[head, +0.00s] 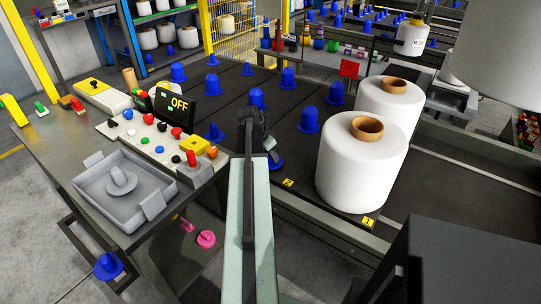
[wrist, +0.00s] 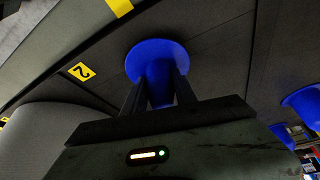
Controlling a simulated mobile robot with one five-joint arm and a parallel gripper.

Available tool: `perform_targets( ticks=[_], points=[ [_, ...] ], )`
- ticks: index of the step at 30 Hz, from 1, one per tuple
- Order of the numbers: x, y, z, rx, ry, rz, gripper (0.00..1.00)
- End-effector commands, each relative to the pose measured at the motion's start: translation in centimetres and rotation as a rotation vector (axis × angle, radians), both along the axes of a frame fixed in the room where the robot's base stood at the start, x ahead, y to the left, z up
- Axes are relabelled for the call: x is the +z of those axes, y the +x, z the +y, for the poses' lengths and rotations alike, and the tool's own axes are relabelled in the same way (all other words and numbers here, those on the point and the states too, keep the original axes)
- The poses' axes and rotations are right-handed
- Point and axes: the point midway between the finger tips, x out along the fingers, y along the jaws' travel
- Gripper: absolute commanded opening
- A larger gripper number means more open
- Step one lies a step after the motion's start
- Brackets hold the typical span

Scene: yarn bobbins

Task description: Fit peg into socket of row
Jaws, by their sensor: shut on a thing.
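A blue peg (wrist: 155,55) with a wide round flange is between the two dark fingers of my gripper (wrist: 156,88) in the wrist view. The fingers are shut on its narrower body. In the head view my gripper (head: 268,148) is at the front end of the row labelled 2 (head: 288,183), and part of the blue peg (head: 276,163) shows beside it. The flange lies close to the dark row surface (wrist: 215,50). The socket is hidden, so I cannot tell whether the peg is seated.
Several blue pegs, such as one (head: 308,121), stand on the dark rows behind. Two white bobbins (head: 355,165) stand at right on row 1 (head: 368,221). A control table with a grey tray (head: 150,208) and buttons is at left. One loose blue peg (head: 108,267) is low left.

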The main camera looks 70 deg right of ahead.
Motion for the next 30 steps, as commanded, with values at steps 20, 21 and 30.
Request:
perform_targets(
  ticks=[20,21,30],
  points=[
    [-0.72,0.0,-0.01,0.0,0.0,0.0,0.0],
    [-0.78,0.0,-0.01,0.0,0.0,0.0,0.0],
    [-1.0,0.0,0.0,0.0,0.0,0.0,0.5]
  ],
)
